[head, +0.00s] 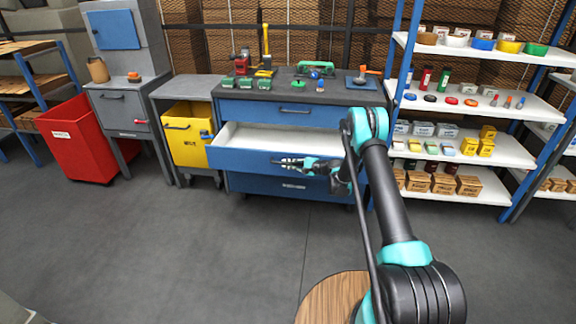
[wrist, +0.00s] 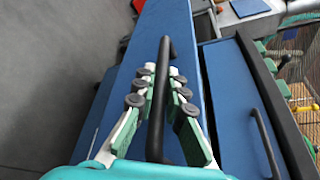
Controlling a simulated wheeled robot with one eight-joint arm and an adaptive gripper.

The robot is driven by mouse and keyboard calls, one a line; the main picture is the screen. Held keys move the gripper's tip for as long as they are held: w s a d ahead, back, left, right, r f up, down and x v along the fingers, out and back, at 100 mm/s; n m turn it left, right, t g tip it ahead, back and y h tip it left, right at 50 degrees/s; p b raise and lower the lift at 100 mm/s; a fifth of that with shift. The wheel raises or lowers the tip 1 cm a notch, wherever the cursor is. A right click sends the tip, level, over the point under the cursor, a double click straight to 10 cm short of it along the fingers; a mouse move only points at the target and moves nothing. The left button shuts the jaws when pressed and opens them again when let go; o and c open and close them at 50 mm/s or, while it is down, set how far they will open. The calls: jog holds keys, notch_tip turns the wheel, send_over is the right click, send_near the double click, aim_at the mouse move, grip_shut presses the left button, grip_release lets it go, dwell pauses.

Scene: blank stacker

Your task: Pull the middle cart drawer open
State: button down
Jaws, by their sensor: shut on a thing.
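The blue cart has a dark top (head: 345,95) and stacked drawers. Its middle drawer (head: 238,158) stands well out from the cart, with its pale interior (head: 290,138) showing. My gripper (head: 288,163) is at the front of this drawer. In the wrist view, the fingers of my gripper (wrist: 160,82) are closed around the dark bar handle (wrist: 164,52) on the blue drawer front (wrist: 128,75). The top drawer (head: 248,108) is shut above it, and the bottom drawer (head: 255,182) is shut below.
A stocked shelf unit (head: 500,105) stands close on the right. Small tools and parts lie on the cart top. The grey floor (head: 200,245) in front is clear.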

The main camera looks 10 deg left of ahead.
jog(key=shift+d, duration=0.1)
jog(key=c, duration=1.6)
grip_release()
jog(key=v, duration=1.2)
